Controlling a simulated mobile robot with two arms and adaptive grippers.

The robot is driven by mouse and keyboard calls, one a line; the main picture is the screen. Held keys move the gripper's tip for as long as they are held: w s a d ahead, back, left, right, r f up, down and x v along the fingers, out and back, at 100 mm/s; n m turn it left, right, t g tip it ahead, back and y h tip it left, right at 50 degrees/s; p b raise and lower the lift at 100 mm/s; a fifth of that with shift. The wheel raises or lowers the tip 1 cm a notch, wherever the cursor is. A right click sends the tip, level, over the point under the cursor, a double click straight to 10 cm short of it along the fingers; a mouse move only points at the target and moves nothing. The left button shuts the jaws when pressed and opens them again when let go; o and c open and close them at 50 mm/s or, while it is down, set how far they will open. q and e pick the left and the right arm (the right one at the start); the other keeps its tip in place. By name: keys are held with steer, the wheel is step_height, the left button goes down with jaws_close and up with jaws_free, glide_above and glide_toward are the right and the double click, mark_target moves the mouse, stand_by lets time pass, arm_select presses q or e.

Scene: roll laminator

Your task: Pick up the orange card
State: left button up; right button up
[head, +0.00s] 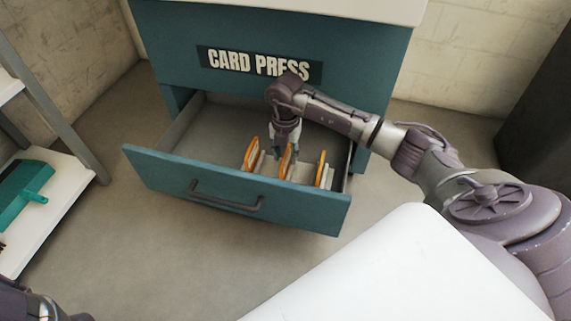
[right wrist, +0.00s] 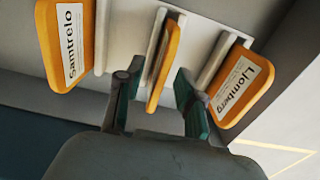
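Three orange cards stand on edge in white holders inside the open drawer: a left one (head: 250,153), a middle one (head: 287,163) and a right one (head: 320,168). In the right wrist view the outer cards read "Samtrelo" (right wrist: 68,45) and "Ljomberg" (right wrist: 243,88). The middle card (right wrist: 166,62) is seen nearly edge-on, so its label is hidden. My right gripper (head: 287,143) reaches down into the drawer at the middle card. In the right wrist view its two fingers (right wrist: 155,88) are apart, one on each side of that card, with gaps visible. My left gripper's fingers are out of view.
The teal drawer (head: 230,200) is pulled out of the cabinet marked "CARD PRESS" (head: 260,63). A shelf (head: 60,200) with a teal tool (head: 22,190) stands at left. A white surface (head: 410,275) is at the front.

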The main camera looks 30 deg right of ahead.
jaws_close()
steer(key=shift+r, duration=0.15)
